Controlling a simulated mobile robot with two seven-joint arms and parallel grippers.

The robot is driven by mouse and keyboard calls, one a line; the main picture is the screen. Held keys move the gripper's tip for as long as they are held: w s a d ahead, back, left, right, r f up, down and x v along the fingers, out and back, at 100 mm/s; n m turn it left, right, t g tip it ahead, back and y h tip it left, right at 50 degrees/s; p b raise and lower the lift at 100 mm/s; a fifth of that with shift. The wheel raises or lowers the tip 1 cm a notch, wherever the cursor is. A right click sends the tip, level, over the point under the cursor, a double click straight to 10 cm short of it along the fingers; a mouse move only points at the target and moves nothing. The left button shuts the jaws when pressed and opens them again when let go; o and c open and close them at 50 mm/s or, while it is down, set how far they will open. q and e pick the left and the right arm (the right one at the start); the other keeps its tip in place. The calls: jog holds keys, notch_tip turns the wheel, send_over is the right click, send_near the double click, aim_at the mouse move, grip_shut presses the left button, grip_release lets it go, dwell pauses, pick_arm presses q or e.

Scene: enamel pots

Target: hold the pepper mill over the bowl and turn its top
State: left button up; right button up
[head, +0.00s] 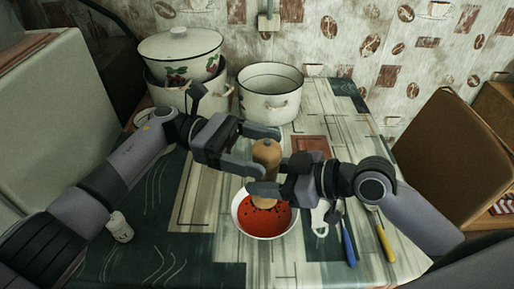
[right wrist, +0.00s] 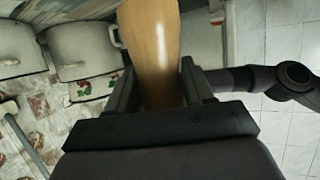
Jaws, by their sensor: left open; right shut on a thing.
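The wooden pepper mill (head: 266,153) stands about upright above the white bowl (head: 236,213) in the head view. The bowl holds red food with dark specks. My right gripper (head: 273,177) is shut on the mill's body. The mill (right wrist: 152,50) also shows between the right gripper's fingers (right wrist: 155,88) in the right wrist view. My left gripper (head: 258,150) is open, with its fingers around the mill's upper part. I cannot tell whether they touch it. The mill's lower end is partly hidden by the right gripper.
Enamel pots (head: 270,92) stand at the back of the table (head: 205,250), one with a fruit-painted pot and lid (head: 180,52) stacked beside it. Blue-handled (head: 348,245) and yellow-handled (head: 385,238) utensils lie right of the bowl. A small white shaker (head: 120,227) is at left. A brown chair (head: 450,160) is at right.

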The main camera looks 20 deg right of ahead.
aim_at(259, 147)
pick_arm(q)
notch_tip(259, 147, up, 10)
dwell(0.5)
jog(key=y, duration=0.1)
jog(key=s+t+y, duration=0.1)
jog(key=y, duration=0.1)
jog(key=shift+s+r, duration=0.1)
jog(key=shift+r, duration=0.25)
jog(key=shift+s+a+r+t+y, duration=0.1)
jog(key=shift+s+a+t+y, duration=0.05)
jog(key=shift+t+y, duration=0.7)
jog(key=shift+a+r+n+t+y, duration=0.15)
jog(key=shift+n+t+y, duration=0.1)
jog(key=shift+t+y, duration=0.2)
jog(key=shift+a+n+t+y, duration=0.15)
jog(key=shift+n+t+y, duration=0.1)
jog(key=shift+t+y, duration=0.15)
jog(key=f+n+t+y, duration=0.1)
jog(key=f, duration=0.2)
jog(key=d+f+n+t+y, duration=0.1)
jog(key=f+t, duration=0.1)
jog(key=f, duration=0.1)
jog(key=f+t+y, duration=0.1)
jog(key=f+t, duration=0.1)
jog(key=f, duration=0.1)
jog(key=shift+w+d+f+n+y, duration=0.15)
jog(key=shift+w+d+n+y, duration=0.15)
jog(key=shift+d+n+y, duration=0.1)
